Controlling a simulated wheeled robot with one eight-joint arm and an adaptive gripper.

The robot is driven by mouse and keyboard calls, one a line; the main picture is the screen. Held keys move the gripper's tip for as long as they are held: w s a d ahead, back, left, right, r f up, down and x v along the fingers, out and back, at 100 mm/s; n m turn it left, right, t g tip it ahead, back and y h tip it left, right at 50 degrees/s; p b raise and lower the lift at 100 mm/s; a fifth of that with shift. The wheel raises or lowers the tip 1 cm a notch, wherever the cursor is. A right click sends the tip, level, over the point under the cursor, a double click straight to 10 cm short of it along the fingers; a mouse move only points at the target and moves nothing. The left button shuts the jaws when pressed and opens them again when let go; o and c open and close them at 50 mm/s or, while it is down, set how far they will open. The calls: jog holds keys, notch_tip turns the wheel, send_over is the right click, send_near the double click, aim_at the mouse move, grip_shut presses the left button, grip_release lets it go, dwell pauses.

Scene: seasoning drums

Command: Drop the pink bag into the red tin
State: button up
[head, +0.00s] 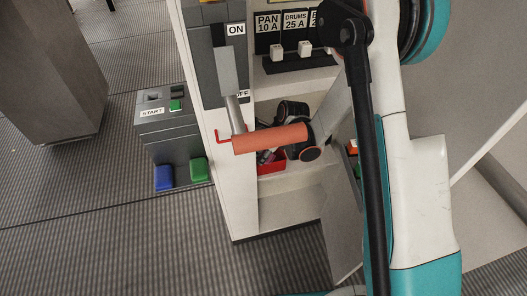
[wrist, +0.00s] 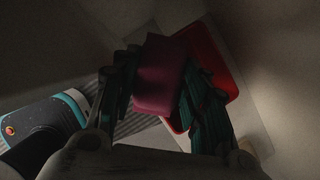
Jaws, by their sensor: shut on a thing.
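The pink bag (wrist: 160,75) is between the two fingers of my gripper (wrist: 163,88) in the wrist view. My gripper is shut on it. The red tin (wrist: 215,65) lies behind the bag and the right finger in the wrist view, which hide part of it. The bag's upper right side overlaps the tin's left edge in this picture; the height between them is hard to tell. In the head view the red tin (head: 271,168) stands in the cabinet's open compartment, partly covered. I cannot make out the bag in the head view.
The cabinet's side wall (head: 221,165) and lower shelf (head: 287,180) bound the compartment. An orange cylinder (head: 270,138) crosses its front. A switch panel with an ON label (head: 236,30) is above.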

jog(key=shift+f, duration=0.35)
jog(key=o, duration=1.1)
jog(key=shift+c, duration=0.2)
jog(key=shift+r, duration=0.1)
